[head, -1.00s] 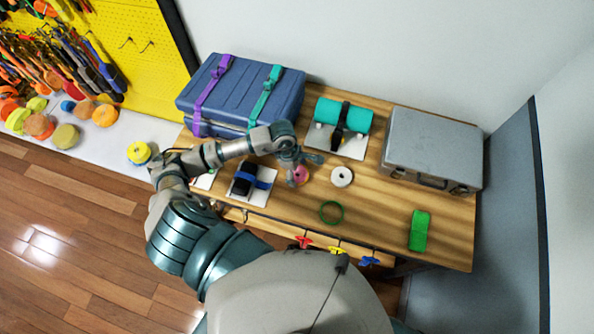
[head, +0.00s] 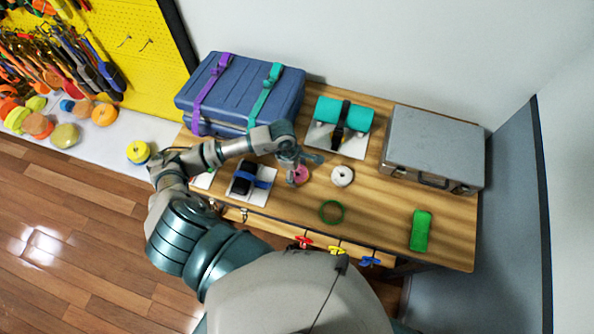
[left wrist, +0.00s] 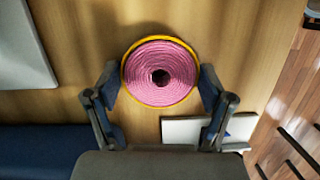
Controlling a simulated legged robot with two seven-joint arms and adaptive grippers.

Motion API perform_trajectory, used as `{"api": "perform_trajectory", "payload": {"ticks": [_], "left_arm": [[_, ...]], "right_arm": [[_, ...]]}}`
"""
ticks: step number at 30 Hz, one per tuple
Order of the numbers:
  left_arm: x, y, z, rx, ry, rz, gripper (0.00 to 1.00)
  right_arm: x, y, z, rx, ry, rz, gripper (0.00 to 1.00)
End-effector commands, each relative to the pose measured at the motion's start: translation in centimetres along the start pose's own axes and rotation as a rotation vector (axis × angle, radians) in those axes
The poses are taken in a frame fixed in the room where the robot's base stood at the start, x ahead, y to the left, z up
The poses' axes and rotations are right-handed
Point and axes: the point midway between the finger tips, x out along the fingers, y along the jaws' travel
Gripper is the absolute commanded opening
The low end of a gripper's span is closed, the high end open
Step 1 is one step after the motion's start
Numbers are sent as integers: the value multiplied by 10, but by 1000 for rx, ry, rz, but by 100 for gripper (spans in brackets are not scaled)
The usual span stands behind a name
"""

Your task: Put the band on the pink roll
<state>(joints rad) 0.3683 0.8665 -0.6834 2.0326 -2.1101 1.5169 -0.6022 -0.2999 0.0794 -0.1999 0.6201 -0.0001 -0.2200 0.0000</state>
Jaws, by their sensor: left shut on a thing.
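The pink roll (left wrist: 160,73) stands on the wooden table, its round coiled top and dark centre hole facing the left wrist camera. A thin yellow band (left wrist: 138,47) shows as a ring around the roll's outer edge; I cannot tell how far down it sits. My left gripper (left wrist: 160,80) has one finger on each side of the roll and is shut on the yellow band at its rim. In the head view my left gripper (head: 297,168) partly hides the pink roll (head: 302,175). My right gripper is not in view.
A white roll (head: 342,176) stands just right of the pink roll. A green ring (head: 331,212) and a green block (head: 421,231) lie nearer the front. A blue case (head: 240,95), teal roll (head: 330,112) and grey case (head: 433,148) stand behind. The front-right tabletop is mostly clear.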

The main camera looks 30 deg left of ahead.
Motion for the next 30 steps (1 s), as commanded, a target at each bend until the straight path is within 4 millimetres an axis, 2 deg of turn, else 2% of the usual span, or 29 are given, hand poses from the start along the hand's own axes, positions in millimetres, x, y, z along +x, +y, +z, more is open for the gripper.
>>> {"api": "perform_trajectory", "payload": {"ticks": [7, 8, 10, 22, 30], "left_arm": [[1, 0, 0, 0, 0, 0, 68], [1, 0, 0, 0, 0, 0, 84], [1, 0, 0, 0, 0, 0, 100], [0, 0, 0, 0, 0, 0, 100], [-16, 0, 3, 0, 0, 1, 100]], "right_arm": [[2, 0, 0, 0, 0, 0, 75], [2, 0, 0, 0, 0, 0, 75], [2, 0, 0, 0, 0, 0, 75], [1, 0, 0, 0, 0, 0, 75], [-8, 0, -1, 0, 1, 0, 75]]}}
